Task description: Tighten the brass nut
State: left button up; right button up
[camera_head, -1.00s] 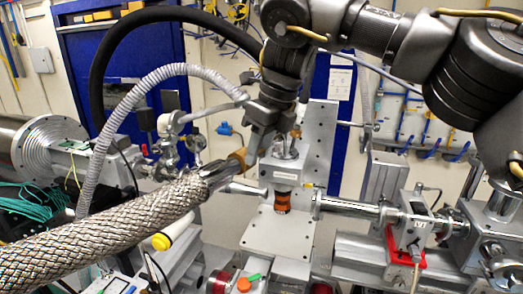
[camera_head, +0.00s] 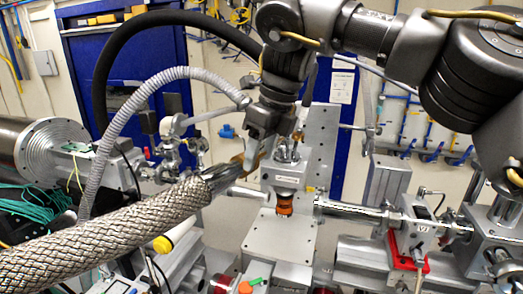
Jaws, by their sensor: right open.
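A brass-coloured nut (camera_head: 238,159) shows at the end of a thick braided metal hose (camera_head: 130,228), partly hidden. My right gripper (camera_head: 251,158) reaches down from the upper right, its fingers open beside and partly over the brass piece. I cannot tell whether the fingers touch it. Just right of the fingers is a grey block (camera_head: 290,178) with metal fittings on top, and an orange-copper part (camera_head: 284,205) sits below it. My left gripper is not in view.
A grey corrugated hose (camera_head: 112,125) and a black hose (camera_head: 103,65) arch close to the left of my right gripper. A metal pipe (camera_head: 350,209) runs right to a fixture with a red bracket (camera_head: 408,257). A grey plate (camera_head: 280,238) lies below.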

jog(key=v, duration=1)
jog(key=shift+r, duration=0.4)
